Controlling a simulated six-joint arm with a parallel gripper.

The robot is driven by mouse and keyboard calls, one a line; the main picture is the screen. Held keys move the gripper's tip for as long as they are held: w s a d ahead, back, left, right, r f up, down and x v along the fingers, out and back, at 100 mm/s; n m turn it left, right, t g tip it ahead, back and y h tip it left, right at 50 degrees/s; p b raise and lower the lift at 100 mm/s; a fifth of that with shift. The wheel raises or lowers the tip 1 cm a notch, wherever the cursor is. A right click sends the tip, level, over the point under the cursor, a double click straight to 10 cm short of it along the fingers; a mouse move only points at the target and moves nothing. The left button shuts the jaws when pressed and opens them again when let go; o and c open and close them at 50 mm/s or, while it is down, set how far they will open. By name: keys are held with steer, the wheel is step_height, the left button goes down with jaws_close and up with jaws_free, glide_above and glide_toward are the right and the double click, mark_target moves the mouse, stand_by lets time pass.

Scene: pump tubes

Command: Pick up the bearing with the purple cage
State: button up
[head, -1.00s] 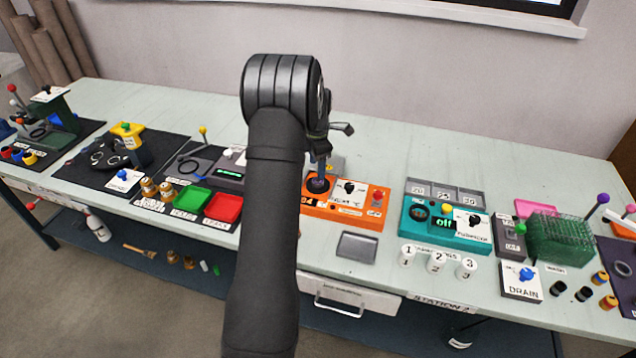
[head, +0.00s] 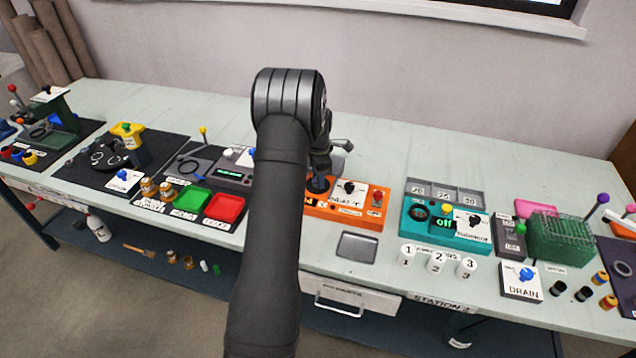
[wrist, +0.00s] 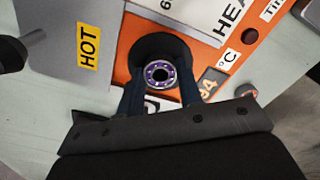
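The bearing with the purple cage (wrist: 159,74) shows as a metal ring with purple spots in the wrist view. It lies on a round dark seat (wrist: 160,44) of the orange heater (wrist: 125,62). The heater also shows in the head view (head: 345,220), where my arm and gripper hide the bearing. My gripper (wrist: 160,92) points down at the seat, with one dark blue finger on each side of the bearing. The fingers look apart from the ring, so the gripper appears open. Whether either finger touches the bearing is not clear.
A grey block with a yellow HOT label (wrist: 87,45) stands beside the seat. The heater carries a black knob (head: 348,187) and a red button (head: 377,195). A grey tray (head: 357,246) lies in front, and a teal unit (head: 445,228) stands to the right.

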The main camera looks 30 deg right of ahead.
steer(key=shift+c, duration=1.3)
